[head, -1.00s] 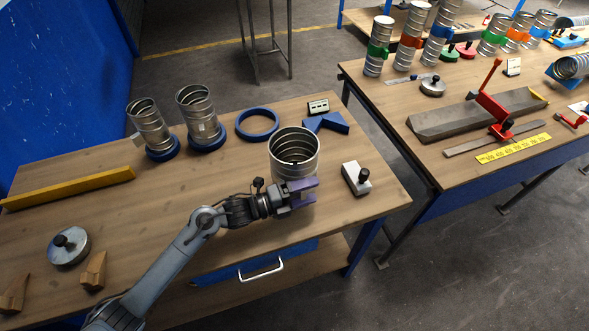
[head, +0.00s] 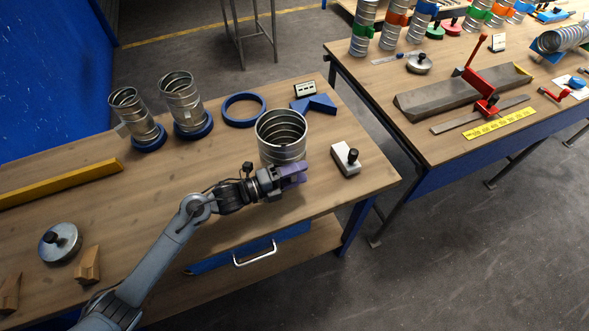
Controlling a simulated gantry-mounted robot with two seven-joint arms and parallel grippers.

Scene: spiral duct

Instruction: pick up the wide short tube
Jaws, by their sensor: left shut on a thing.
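The wide short tube (head: 281,149) is a ribbed silver metal cylinder with an open top. It stands upright near the right end of the wooden bench. My left gripper (head: 294,172), with purple fingers, is shut on its lower front side. The fingers and wrist hide part of the tube's base, so I cannot tell whether it touches the bench. My right gripper is not in view.
On the same bench (head: 190,240) are a blue ring (head: 226,115), two narrower tubes on blue bases (head: 181,98), a blue angled block (head: 315,104), a grey block with a black knob (head: 345,160) and a yellow bar (head: 60,183). A second bench (head: 375,80) stands right.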

